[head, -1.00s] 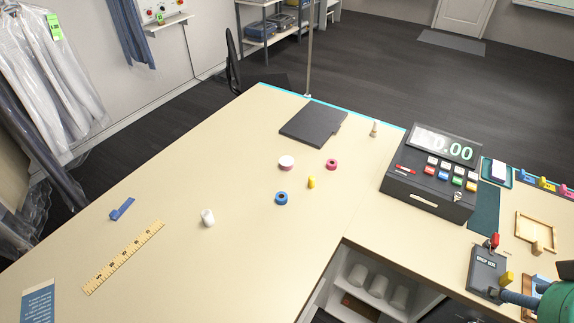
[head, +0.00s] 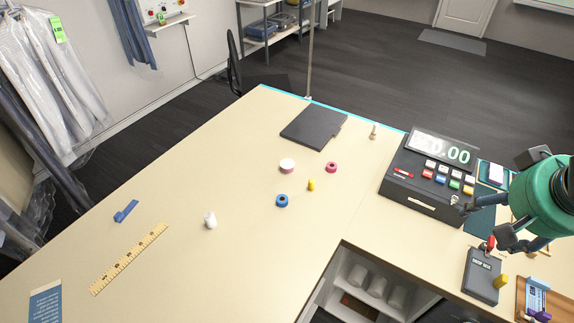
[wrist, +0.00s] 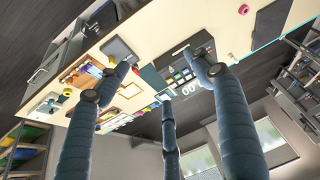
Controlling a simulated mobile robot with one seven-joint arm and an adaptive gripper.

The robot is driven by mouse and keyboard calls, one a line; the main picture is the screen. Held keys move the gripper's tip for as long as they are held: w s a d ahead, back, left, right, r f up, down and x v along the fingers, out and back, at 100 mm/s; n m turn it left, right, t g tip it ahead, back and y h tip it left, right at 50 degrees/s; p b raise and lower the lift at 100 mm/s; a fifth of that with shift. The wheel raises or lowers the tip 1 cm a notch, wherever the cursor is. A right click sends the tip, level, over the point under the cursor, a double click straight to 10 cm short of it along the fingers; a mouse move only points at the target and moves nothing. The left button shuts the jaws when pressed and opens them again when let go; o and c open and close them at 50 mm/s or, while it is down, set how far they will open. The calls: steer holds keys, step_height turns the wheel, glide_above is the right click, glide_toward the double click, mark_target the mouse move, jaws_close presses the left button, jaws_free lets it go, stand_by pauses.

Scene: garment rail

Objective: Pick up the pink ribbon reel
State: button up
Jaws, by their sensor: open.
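The pink ribbon reel (head: 331,167) is a small pink ring lying on the cream counter (head: 240,190), right of the middle in the head view. It also shows as a pink ring near the top edge of the wrist view (wrist: 244,9). My gripper (head: 482,222) is at the right side of the head view, above the counter near the cash register, well away from the reel. Its dark blue-grey fingers are spread apart and empty in the wrist view (wrist: 163,78).
A blue reel (head: 282,201), a yellow piece (head: 311,185) and a white-topped pink piece (head: 287,166) lie near the reel. A dark flat pad (head: 313,126) lies behind. The cash register (head: 430,178) stands between my gripper and the reel.

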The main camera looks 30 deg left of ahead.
steer(key=w+a+f+n+g+y+p, duration=0.1)
steer(key=w+a+f+n+p, duration=0.15)
steer(key=w+a, duration=0.95)
steer(key=w+a+f+n+g+p, duration=0.15)
steer(key=w+a+p, duration=0.25)
steer(key=w+a, duration=0.85)
steer(key=a+f+n+p, duration=0.1)
steer(key=a+f, duration=0.6)
steer(key=a, duration=0.4)
steer(key=a+f+n+p, duration=0.2)
steer(key=a+f, duration=0.6)
steer(key=a, duration=0.3)
steer(key=a+f+n+p, duration=0.1)
steer(key=a+f+p, duration=0.1)
steer(key=a+f, duration=0.5)
steer(key=a+g, duration=0.1)
steer(key=a, duration=0.4)
steer(key=shift+f+n+y, duration=0.3)
steer(key=shift+f+n, duration=0.1)
steer(key=shift+f, duration=0.1)
steer(key=p, duration=0.1)
glide_above(287, 164)
steer(key=d, duration=0.1)
steer(key=shift+s+f, duration=0.15)
steer(key=shift+f, duration=1.9)
steer(key=shift+s+f, duration=0.15)
steer(key=shift+f, duration=1.85)
steer(key=shift+f, duration=0.15)
steer(key=shift+p+x, duration=0.65)
steer(key=shift+x, duration=1.8)
